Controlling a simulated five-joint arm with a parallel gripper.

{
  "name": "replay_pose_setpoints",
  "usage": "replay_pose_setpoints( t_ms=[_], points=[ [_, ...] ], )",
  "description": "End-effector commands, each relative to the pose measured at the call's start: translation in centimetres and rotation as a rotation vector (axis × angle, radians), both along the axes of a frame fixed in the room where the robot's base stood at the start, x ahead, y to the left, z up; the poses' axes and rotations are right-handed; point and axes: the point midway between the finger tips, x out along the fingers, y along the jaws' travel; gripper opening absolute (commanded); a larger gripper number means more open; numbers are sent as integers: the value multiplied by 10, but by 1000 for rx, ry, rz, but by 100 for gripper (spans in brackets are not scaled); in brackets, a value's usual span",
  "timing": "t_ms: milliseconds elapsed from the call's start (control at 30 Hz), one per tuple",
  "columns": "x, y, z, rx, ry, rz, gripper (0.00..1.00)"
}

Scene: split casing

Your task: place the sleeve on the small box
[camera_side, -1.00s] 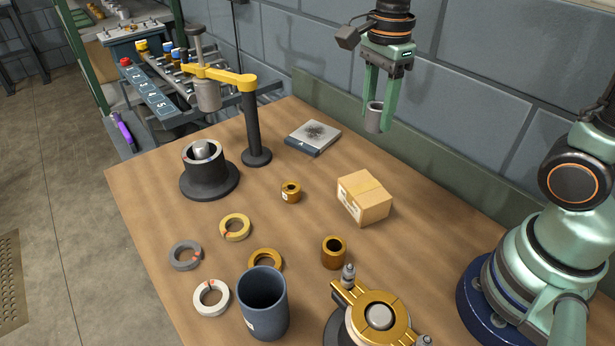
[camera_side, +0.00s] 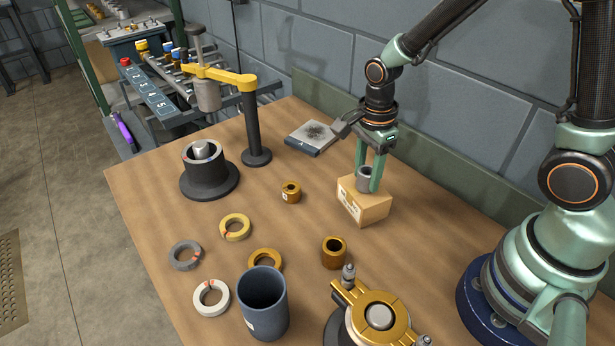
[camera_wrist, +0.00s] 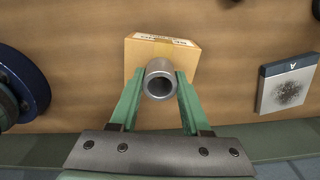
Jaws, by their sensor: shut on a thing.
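The sleeve (camera_side: 364,178) is a short grey metal tube, upright, with its open bore showing in the wrist view (camera_wrist: 160,82). My gripper (camera_side: 369,182) is shut on it, one green finger on each side; the fingers also show in the wrist view (camera_wrist: 159,88). The small box (camera_side: 362,208) is a tan cardboard box with a printed label, standing on the bench. It also shows in the wrist view (camera_wrist: 185,55), behind the sleeve. The sleeve is at the box's top face; I cannot tell whether it touches it.
A bronze bushing (camera_side: 334,252) stands in front of the box and a smaller one (camera_side: 291,192) to its left. A flat plate marked A (camera_side: 312,137) lies behind. Several split rings, a dark blue cup (camera_side: 263,302) and a brass clamped casing (camera_side: 379,318) occupy the front.

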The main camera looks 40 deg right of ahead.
Motion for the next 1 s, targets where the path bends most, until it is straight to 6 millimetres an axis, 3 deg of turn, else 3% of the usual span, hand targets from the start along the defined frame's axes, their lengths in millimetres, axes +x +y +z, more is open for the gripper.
replay_pose_setpoints(
  t_ms=[300,333,400,767,1000],
  points=[
    [0,0,-3,0,0,0,0],
    [0,0,-3,0,0,0,51],
    [0,0,-3,0,0,0,77],
    [0,0,-1,0,-1,0,77],
    [1,0,28,1,-7,0,77]
  ],
)
